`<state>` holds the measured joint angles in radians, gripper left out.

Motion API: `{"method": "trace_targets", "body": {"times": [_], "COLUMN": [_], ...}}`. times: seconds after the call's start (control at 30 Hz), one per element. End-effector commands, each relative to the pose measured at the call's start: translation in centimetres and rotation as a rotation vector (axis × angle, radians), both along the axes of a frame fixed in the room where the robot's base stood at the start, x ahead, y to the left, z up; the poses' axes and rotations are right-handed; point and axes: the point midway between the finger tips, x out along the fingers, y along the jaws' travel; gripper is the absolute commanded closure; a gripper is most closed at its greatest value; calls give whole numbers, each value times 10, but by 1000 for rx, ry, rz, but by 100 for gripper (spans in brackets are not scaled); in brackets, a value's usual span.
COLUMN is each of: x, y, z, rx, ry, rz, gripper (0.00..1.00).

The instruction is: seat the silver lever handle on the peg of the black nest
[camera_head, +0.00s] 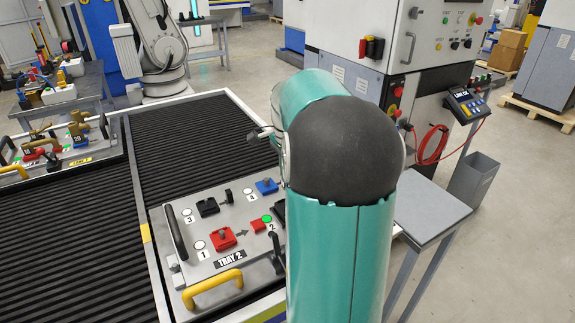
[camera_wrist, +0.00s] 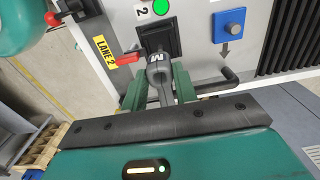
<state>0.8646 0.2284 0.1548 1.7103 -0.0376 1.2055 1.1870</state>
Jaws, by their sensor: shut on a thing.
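In the wrist view my gripper (camera_wrist: 160,82) is shut on the silver lever handle (camera_wrist: 157,68), with green fingers on either side of it. The handle's round hub, marked M, points away from the gripper. The black nest (camera_wrist: 157,38) lies beside the number 2 and a lit green dot. The hub overlaps the nest's near edge in this view. The nest's peg is not clearly visible, and I cannot tell whether the hub touches it. In the head view my arm hides the gripper, the handle and most of this nest (camera_head: 279,210).
Tray 2 (camera_head: 207,283) also holds a red nest (camera_head: 222,239), another black nest (camera_head: 208,207) and a blue nest (camera_head: 267,186). A red piece (camera_wrist: 125,59) sits close left of the black nest in the wrist view. Yellow and black tray handles rise at the edges.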

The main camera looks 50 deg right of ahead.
Motion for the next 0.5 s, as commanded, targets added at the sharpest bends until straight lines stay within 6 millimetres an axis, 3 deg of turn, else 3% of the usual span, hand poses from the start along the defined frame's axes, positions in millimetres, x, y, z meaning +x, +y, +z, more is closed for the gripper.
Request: {"method": "trace_targets", "body": {"times": [0.3, 0.5], "x": [1, 2], "y": [0, 0], "z": [-25, -30], "rx": [1, 0], "ry": [1, 0], "rz": [-1, -1], "gripper": [98, 98]}}
